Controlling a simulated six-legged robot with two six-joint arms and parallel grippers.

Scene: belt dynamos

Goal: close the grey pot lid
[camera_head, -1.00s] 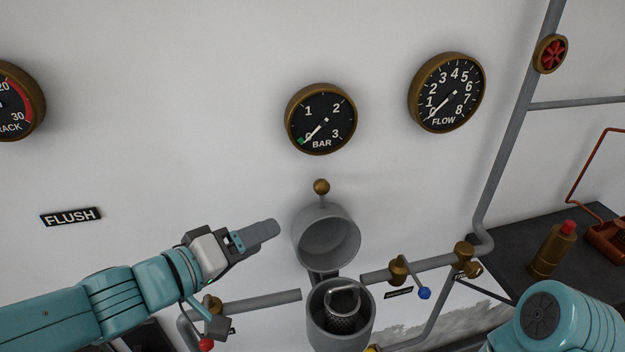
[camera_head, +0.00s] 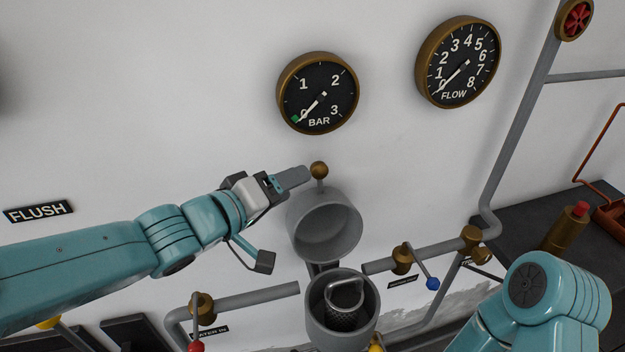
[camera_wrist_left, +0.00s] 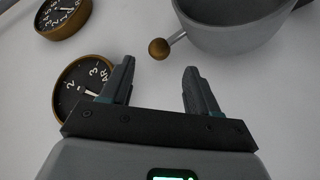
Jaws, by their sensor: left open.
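The grey pot lid (camera_head: 325,232) stands tipped up and open above the grey pot (camera_head: 342,318), its hollow side facing me. A brass ball knob (camera_head: 319,170) on a short stem sticks up from its top edge. In the pot is a dark basket (camera_head: 343,318) with a loop handle. My left gripper (camera_head: 291,177) is just left of the knob. In the left wrist view, the open, empty fingers (camera_wrist_left: 157,88) point toward the wall, with the knob (camera_wrist_left: 159,49) just beyond the gap between them and the lid (camera_wrist_left: 240,22) at upper right. My right gripper is out of view.
The BAR gauge (camera_head: 318,93) and FLOW gauge (camera_head: 458,62) are on the white wall above. Right of the pot, a grey pipe carries a brass valve with a blue-tipped lever (camera_head: 432,283). A red-tipped lever (camera_head: 196,347) hangs at lower left. The wall around the knob is clear.

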